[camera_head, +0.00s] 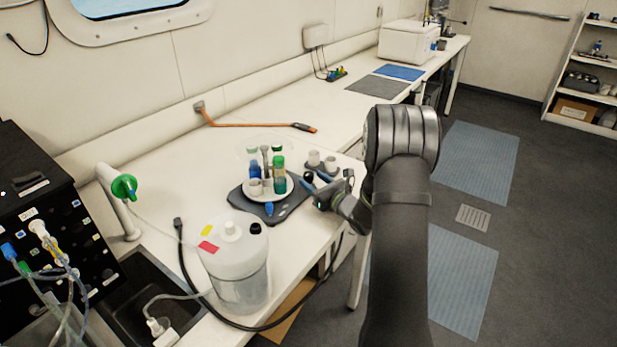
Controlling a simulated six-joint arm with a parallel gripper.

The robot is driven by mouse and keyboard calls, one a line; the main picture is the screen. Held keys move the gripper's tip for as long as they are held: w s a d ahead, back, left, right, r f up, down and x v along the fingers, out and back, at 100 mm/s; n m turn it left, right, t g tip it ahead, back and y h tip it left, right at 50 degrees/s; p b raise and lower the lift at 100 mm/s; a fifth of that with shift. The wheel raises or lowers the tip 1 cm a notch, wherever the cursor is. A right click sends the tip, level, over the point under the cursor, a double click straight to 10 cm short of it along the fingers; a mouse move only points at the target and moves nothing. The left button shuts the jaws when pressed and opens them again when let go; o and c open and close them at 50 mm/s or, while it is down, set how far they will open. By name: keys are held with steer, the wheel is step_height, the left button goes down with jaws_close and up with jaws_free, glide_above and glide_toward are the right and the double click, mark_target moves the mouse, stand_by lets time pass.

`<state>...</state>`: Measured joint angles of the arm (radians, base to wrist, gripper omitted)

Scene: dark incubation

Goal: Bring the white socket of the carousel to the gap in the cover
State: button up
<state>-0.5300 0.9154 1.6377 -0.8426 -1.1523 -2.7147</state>
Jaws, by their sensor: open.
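The carousel (284,191) is a round white disc on a dark base plate (247,203) on the bench. It carries blue, green and white upright pieces. A white cup-like piece (256,187) stands at its front left, and a green-capped tube (279,174) stands to the right of that. A clear, see-through cover (250,147) shows faintly above and behind them. Its gap cannot be made out, and I cannot tell which piece is the white socket. My gripper (309,186) is at the right edge of the carousel, open, with its fingers pointing left; contact cannot be told.
A large translucent jug (236,265) stands in front of the carousel. Small white cups (314,158) sit behind my gripper. A black cabinet (40,215) and sink (140,300) are at left. The bench behind is mostly clear.

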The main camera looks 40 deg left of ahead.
mark_target(312, 179)
steer(key=shift+x, duration=1.6)
steer(key=c, duration=1)
steer(key=shift+r+t, duration=0.1)
steer(key=shift+t, duration=0.2)
